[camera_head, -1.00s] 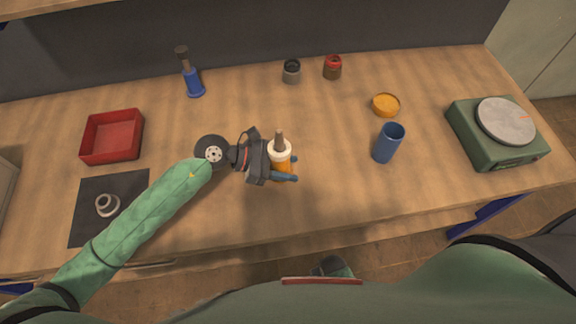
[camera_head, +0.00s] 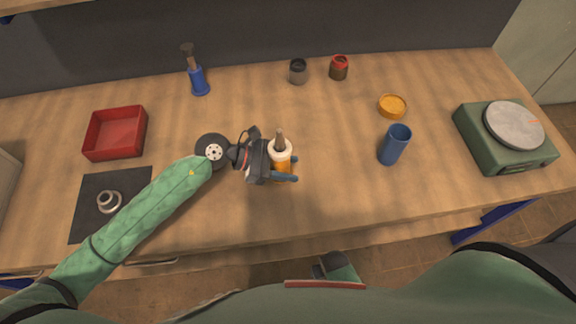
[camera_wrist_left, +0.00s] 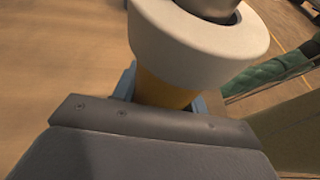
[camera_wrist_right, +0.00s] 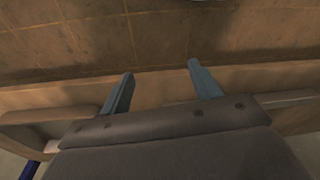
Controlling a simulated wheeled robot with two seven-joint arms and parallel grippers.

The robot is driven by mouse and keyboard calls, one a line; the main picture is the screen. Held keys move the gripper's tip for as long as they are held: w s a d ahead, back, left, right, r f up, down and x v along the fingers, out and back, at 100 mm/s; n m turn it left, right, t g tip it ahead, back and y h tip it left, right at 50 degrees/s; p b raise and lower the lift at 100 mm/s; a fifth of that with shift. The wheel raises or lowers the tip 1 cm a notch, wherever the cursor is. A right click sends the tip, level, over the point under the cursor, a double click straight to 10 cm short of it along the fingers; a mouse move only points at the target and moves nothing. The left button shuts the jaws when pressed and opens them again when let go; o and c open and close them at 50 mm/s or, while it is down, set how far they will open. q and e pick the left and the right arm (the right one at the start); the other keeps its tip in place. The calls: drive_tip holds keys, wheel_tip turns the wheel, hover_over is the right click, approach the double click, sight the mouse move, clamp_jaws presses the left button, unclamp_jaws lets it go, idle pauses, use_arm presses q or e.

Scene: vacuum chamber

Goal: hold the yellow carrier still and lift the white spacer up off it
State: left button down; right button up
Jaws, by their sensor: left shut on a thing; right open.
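The yellow carrier (camera_head: 281,170) stands on the bench in the middle of the head view, with a grey-brown post rising from its top. The white spacer (camera_head: 279,150) is a ring seated around the post on top of the carrier. In the left wrist view the spacer (camera_wrist_left: 195,45) sits above the yellow carrier body (camera_wrist_left: 163,92). My left gripper (camera_head: 293,169) is shut on the yellow carrier, below the spacer. My right gripper (camera_wrist_right: 160,85) is open and empty near the bench's front edge; in the head view only part of that arm shows at the bottom.
A red tray (camera_head: 145,125) and a dark mat (camera_head: 85,225) with a metal ring (camera_head: 109,202) lie left. A blue cup (camera_head: 395,146), orange dish (camera_head: 392,105) and green scale (camera_head: 482,148) stand right. Two small jars and a blue-handled tool are at the back. Bench front centre is clear.

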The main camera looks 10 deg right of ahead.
sight(279, 168)
use_arm(q)
drive_tip(key=shift+w+a+f, duration=0.1)
drive_tip(key=shift+a, duration=0.05)
drive_tip(key=shift+f+b, duration=0.1)
drive_tip(key=shift+b, duration=0.2)
drive_tip(key=shift+w+a+f, duration=0.15)
drive_tip(key=shift+a, duration=0.1)
drive_tip(key=shift+w+a+f+b, duration=0.1)
drive_tip(key=shift+a+f+b, duration=0.05)
drive_tip(key=shift+b, duration=0.35)
use_arm(e)
drive_tip(key=shift+w+a+r, duration=0.1)
drive_tip(key=shift+w+r, duration=0.1)
drive_tip(key=shift+r, duration=0.75)
drive_tip(key=shift+w+d+r, duration=0.1)
drive_tip(key=shift+w+r, duration=0.1)
drive_tip(key=shift+r, duration=0.7)
drive_tip(key=shift+w+a+r, duration=0.1)
drive_tip(key=shift+w+r, duration=0.1)
drive_tip(key=shift+r, duration=0.75)
